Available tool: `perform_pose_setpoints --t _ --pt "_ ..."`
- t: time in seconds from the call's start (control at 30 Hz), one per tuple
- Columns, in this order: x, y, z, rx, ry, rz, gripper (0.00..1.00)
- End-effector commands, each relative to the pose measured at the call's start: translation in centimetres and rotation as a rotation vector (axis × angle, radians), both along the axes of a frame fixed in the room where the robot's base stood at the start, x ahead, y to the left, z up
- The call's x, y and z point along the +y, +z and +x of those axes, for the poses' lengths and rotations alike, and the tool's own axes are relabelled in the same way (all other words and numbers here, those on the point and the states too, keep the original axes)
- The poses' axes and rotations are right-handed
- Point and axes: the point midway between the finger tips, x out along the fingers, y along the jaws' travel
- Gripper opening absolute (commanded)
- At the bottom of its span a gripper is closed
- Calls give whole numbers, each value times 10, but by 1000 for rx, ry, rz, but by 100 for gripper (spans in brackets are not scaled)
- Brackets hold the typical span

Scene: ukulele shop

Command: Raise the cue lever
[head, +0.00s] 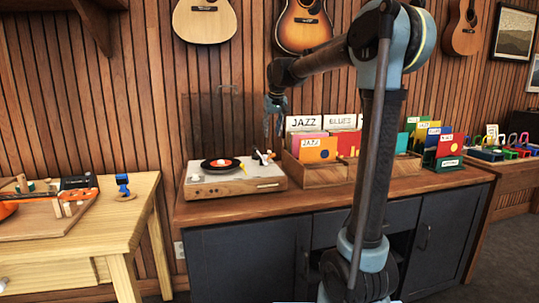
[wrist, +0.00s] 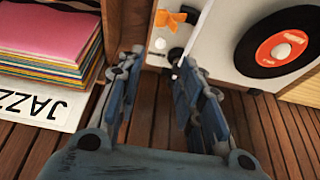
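The turntable (head: 235,186) stands on the wooden counter, with a black record with an orange-red label (head: 222,165) on it. Its tonearm (head: 263,157) is at the right rear of the deck. In the wrist view, the record (wrist: 278,48) is at upper right. A small dark stub with a pale tip (wrist: 175,57) shows by the right finger; it may be the cue lever, but I cannot tell for sure. My gripper (head: 274,126) hangs above the deck's right rear. In the wrist view my gripper (wrist: 157,66) has its fingers apart, with nothing seen held between them.
A wooden crate of record sleeves with a JAZZ divider (head: 318,150) stands close right of the turntable. A clear raised lid (head: 216,122) seems to stand behind the deck. Guitars (head: 205,20) hang on the wall. A wooden workbench (head: 85,225) is at left.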

Motion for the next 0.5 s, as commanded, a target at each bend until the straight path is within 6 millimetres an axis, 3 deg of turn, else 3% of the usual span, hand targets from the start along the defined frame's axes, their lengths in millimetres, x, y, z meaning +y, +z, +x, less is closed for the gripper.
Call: perform_pose_setpoints --t 0.5 --pt "9 -84 33 0 -1 0 34"
